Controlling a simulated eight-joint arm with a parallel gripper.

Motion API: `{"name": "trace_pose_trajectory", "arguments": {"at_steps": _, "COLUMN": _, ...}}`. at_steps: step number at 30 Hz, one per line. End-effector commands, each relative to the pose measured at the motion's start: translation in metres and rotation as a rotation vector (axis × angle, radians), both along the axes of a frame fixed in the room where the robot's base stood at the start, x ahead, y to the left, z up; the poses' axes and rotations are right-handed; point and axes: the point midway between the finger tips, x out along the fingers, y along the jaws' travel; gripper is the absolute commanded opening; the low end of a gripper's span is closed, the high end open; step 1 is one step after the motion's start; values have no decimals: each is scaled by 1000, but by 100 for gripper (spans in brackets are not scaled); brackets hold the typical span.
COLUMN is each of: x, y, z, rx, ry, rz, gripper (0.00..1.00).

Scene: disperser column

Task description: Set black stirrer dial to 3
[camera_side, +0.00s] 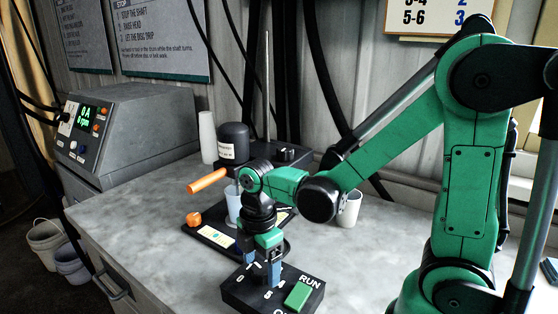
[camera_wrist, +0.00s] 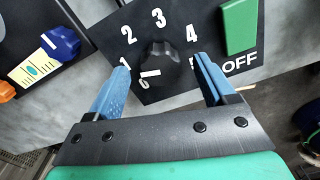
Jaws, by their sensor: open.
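The black stirrer dial (camera_wrist: 160,55) sits on a black control box (camera_side: 235,290), with white numbers around it. The 3 is at the top of the dial in the wrist view. My gripper (camera_wrist: 163,72) is open, one blue finger on each side of the dial, with gaps between fingers and knob. The fingers partly hide the lower numbers.
A green switch (camera_wrist: 239,26) by OFF is close to the right finger. A blue knob (camera_wrist: 62,42) lies left. The disperser's dark motor (camera_side: 234,142), an orange handle (camera_side: 207,181) and cups (camera_side: 349,210) stand behind. A grey control unit (camera_side: 130,130) is far left.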

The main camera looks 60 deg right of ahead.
Motion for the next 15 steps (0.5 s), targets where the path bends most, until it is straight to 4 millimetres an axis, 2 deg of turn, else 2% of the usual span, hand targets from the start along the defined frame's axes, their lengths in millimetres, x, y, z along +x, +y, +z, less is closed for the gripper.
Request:
{"name": "trace_pose_trajectory", "arguments": {"at_steps": 10, "x": 0, "y": 0, "z": -4, "rx": 0, "ry": 0, "rz": -1, "gripper": 77}}
{"name": "trace_pose_trajectory", "arguments": {"at_steps": 15, "x": 0, "y": 0, "z": -4, "rx": 0, "ry": -1, "rz": -1, "gripper": 28}}
